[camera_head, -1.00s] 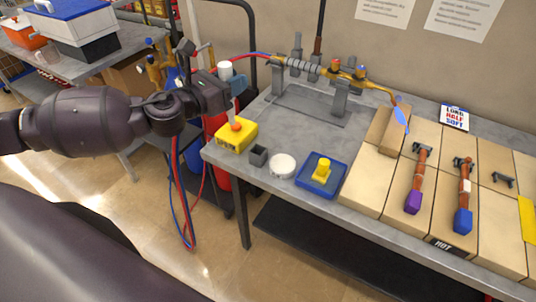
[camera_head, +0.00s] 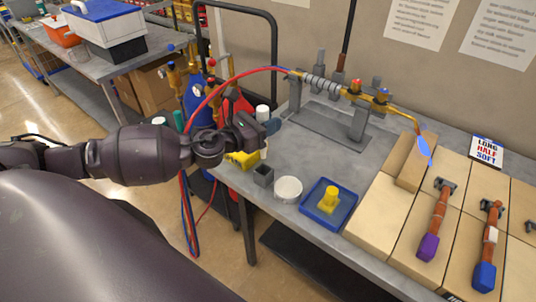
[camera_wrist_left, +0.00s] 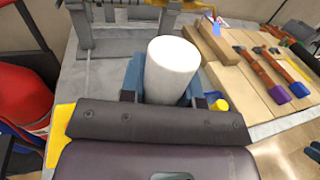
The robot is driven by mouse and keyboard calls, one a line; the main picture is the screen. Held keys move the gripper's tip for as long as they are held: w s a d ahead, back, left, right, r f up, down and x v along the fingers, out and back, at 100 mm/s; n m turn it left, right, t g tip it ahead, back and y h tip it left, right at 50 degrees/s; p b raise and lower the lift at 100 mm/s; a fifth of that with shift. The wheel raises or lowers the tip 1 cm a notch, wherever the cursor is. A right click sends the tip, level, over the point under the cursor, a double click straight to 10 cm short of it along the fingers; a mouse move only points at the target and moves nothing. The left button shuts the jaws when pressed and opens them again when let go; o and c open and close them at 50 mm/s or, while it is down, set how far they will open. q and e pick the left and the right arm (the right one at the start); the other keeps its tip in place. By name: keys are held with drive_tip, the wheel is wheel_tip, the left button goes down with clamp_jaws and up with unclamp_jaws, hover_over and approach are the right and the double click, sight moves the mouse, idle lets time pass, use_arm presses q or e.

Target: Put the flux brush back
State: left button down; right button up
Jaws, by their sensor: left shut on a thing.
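My left gripper (camera_head: 268,126) is shut on a white cylinder (camera_head: 262,112), which I take to be the flux brush's handle. The cylinder stands about upright between the blue fingers and also shows in the left wrist view (camera_wrist_left: 172,72). Its white lower part shows below the fingers in the head view, close above a small square grey cup (camera_head: 263,174). I cannot tell whether it touches the cup, and no bristles are visible. A round white tin (camera_head: 288,189) stands just right of the cup. My right gripper is out of view.
A yellow block (camera_head: 238,160) is partly hidden behind my left gripper. A blue tray (camera_head: 316,216) with a yellow piece stands to the right. A grey fixture with a pipe (camera_head: 322,88) is behind. Tan blocks (camera_head: 385,222) bear brown-handled tools. A red hose curves behind my arm.

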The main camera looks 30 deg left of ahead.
use_arm(q)
wheel_tip(320, 180, down, 10)
drive_tip(key=b, duration=0.1)
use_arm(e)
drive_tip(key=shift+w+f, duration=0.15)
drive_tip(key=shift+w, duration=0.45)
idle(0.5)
use_arm(q)
drive_tip(key=shift+f, duration=0.15)
drive_tip(key=shift+f+b, duration=0.1)
drive_tip(key=shift+b, duration=0.25)
drive_tip(key=c, duration=0.8)
unclamp_jaws()
drive_tip(key=shift+c, duration=0.2)
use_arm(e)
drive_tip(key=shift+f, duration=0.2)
